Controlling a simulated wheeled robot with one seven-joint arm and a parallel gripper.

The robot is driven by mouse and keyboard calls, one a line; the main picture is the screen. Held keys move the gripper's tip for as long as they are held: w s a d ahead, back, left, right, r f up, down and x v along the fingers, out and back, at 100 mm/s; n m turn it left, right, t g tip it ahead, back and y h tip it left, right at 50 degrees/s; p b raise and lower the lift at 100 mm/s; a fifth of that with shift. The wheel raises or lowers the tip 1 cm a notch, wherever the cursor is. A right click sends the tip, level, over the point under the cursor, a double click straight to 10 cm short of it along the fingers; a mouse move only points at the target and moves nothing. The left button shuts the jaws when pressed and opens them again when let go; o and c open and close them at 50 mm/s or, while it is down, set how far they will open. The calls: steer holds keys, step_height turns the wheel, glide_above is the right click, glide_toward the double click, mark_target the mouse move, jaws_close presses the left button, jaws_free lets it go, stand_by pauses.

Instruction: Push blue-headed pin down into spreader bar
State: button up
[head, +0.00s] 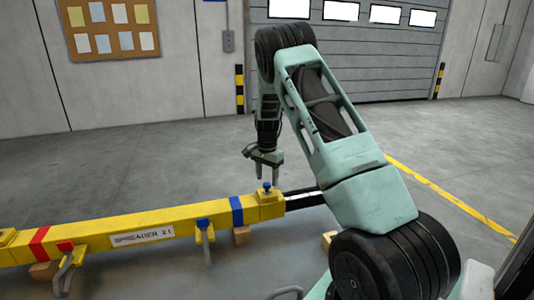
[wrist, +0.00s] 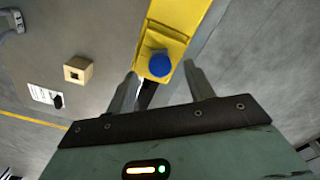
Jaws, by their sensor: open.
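The yellow spreader bar (head: 140,230) runs across the lower left of the head view. The blue-headed pin (head: 267,186) stands upright in the raised block at the bar's right end, its head above the block's top. In the wrist view the round blue head (wrist: 159,63) shows on the yellow bar (wrist: 180,18), between the fingers. My gripper (head: 267,181) points down just over the pin. It also shows in the wrist view (wrist: 161,72), open, one finger on each side of the head with gaps. I cannot tell the exact height between fingertips and pin.
A black bar (head: 303,198) extends from the bar's right end. Blue (head: 202,224) and red (head: 65,246) side fittings carry grey shackles. Wooden blocks (head: 242,235) sit under the bar. A small wooden block (wrist: 78,70) lies apart. The floor behind is clear.

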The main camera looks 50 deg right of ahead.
step_height(320, 180, up, 13)
steer(key=b, duration=0.2)
steer(key=shift+r+b, duration=0.2)
steer(key=shift+b, duration=0.1)
steer(key=s+a+n+y, duration=0.15)
steer(key=a+n, duration=0.25)
steer(key=a, duration=0.8)
steer(key=s+a+n, duration=0.2)
steer(key=a+n, duration=0.2)
steer(key=a, duration=0.8)
steer(key=s+a+n, duration=0.2)
steer(key=a+n, duration=0.2)
steer(key=a, duration=0.8)
steer(key=s+a+f+n, duration=0.1)
steer(key=s+a+n, duration=0.5)
steer(key=s, duration=0.6)
steer(key=s+a+f+n, duration=0.1)
steer(key=s+a+n, duration=0.6)
steer(key=s, duration=0.6)
steer(key=shift+f+h, duration=0.35)
steer(key=shift+h, duration=0.1)
